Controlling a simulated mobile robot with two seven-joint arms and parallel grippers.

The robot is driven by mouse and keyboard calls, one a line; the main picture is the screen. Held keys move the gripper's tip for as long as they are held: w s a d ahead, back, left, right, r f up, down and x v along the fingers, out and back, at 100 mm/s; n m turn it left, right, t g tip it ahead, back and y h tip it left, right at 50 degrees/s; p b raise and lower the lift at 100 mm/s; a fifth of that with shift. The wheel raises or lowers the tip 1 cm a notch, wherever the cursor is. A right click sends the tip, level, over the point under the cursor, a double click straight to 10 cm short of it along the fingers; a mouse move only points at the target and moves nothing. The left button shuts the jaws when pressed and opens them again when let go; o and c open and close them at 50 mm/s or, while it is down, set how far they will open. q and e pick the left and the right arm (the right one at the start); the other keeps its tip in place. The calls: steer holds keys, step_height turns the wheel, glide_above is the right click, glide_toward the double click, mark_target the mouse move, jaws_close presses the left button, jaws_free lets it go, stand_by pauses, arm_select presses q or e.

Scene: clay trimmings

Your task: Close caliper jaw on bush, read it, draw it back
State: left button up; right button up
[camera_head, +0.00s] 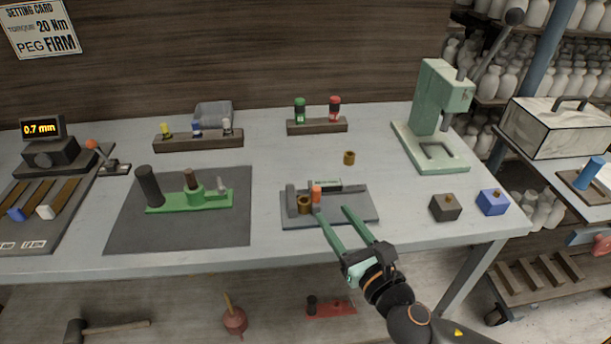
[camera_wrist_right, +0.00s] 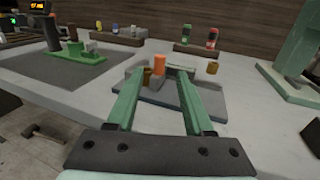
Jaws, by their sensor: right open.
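The caliper is a grey plate (camera_head: 355,208) with upright jaw blocks near the front of the bench. A brass bush (camera_head: 304,204) sits on it between the left block and the moving jaw with an orange knob (camera_head: 316,191). Whether the jaw touches the bush I cannot tell. My right gripper (camera_head: 332,210) is open and empty at the plate's front. In the right wrist view the orange knob (camera_wrist_right: 159,65) appears between the fingertips, beyond them. My left gripper is not in view.
A loose brass ring (camera_head: 349,157) lies behind the caliper. A dark block (camera_head: 445,207) and a blue block (camera_head: 493,202) stand to the right, a green press (camera_head: 437,120) behind them. A dark mat (camera_head: 130,230) with a green fixture (camera_head: 205,202) lies left.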

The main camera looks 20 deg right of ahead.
mark_target(314, 186)
steer(key=shift+w+r, duration=0.15)
steer(key=shift+w, duration=0.5)
steer(key=w, duration=0.7)
steer(key=w+a, duration=0.1)
steer(key=w, duration=0.2)
steer(key=shift+w+p, duration=0.3)
steer(key=shift+w, duration=0.05)
jaws_close()
stand_by(0.5)
